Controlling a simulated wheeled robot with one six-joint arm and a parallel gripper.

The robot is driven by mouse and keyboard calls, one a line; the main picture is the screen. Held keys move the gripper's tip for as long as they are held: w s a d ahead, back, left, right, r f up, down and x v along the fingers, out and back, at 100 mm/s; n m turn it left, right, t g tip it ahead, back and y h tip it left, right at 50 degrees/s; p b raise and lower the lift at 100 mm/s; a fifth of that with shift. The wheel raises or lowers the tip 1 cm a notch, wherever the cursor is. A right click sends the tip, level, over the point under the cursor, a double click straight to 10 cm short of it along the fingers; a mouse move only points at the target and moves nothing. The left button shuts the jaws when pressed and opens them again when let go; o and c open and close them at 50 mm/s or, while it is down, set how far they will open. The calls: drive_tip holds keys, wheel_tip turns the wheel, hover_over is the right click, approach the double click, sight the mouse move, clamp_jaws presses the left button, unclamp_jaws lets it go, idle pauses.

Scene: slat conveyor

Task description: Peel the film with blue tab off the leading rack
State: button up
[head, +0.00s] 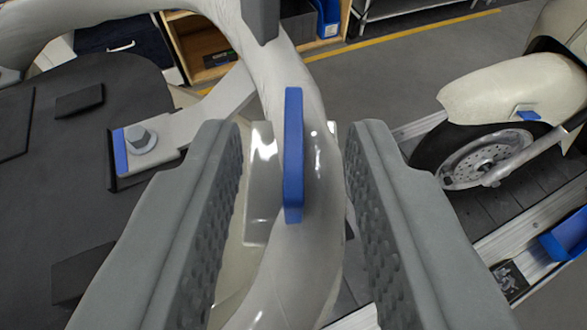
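A blue tab (293,155) stands upright in the middle of the head view, in front of a pale curved tube of the rack (295,270). Glossy clear film (262,190) shows around the tube behind the tab. My gripper (290,140) is open, with one grey padded finger on each side of the tab and tube. Gaps show between the tab and both fingers, so nothing is held. The lower part of the tube runs down between the fingers, and the fingers hide parts of the surroundings.
A flat bracket with a bolt (140,137) and a blue end lies left, beside a dark panel (110,210). A wheel (487,160) under a cream fender (515,85) stands right on the slat conveyor. A blue block (568,237) sits at the conveyor's edge. Shelving (205,50) stands behind.

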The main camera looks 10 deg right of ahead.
drive_tip(key=shift+x, duration=1.1)
drive_tip(key=shift+c, duration=0.2)
clamp_jaws()
drive_tip(key=shift+s+a+r, duration=0.15)
drive_tip(key=shift+s+r, duration=0.5)
drive_tip(key=shift+r, duration=0.5)
drive_tip(key=shift+s+a+r, duration=0.1)
drive_tip(key=shift+s+r, duration=0.55)
drive_tip(key=shift+r, duration=0.5)
drive_tip(key=shift+s+a+r, duration=0.15)
drive_tip(key=shift+s+r, duration=0.5)
drive_tip(key=shift+r, duration=0.55)
drive_tip(key=shift+r, duration=0.1)
drive_tip(key=s+r, duration=0.4)
drive_tip(key=r, duration=0.2)
drive_tip(key=shift+a+r, duration=0.4)
drive_tip(key=s+r, duration=0.1)
drive_tip(key=r, duration=0.2)
drive_tip(key=s+r, duration=0.1)
drive_tip(key=r, duration=0.1)
drive_tip(key=shift+s+a, duration=0.3)
drive_tip(key=shift+s, duration=0.05)
